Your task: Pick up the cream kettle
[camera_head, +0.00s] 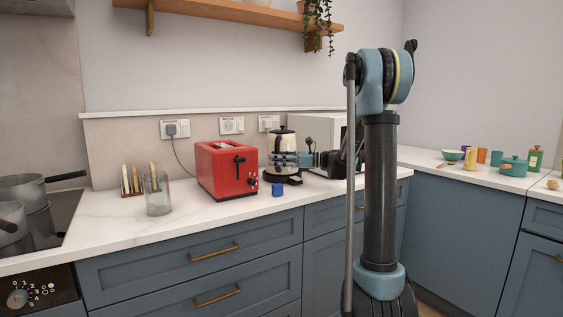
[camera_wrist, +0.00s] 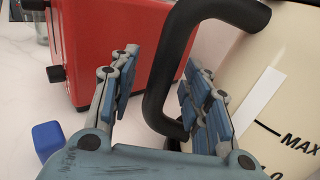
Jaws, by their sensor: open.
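The cream kettle (camera_head: 281,140) stands on the worktop to the right of the red toaster, with a black lid and a black base. It fills the right side of the wrist view (camera_wrist: 285,90), where its MAX mark and black handle (camera_wrist: 156,85) show. My gripper (camera_head: 284,158) is in front of the kettle and hides part of its body. In the wrist view my gripper (camera_wrist: 160,82) is open, one finger on each side of the handle. I cannot tell whether either finger touches it.
The red toaster (camera_head: 226,170) stands close on the left. A small blue cube (camera_head: 278,190) lies in front of the kettle. A glass jar (camera_head: 158,194) and a toast rack (camera_head: 131,181) are further left. A white microwave (camera_head: 310,126) is behind, right.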

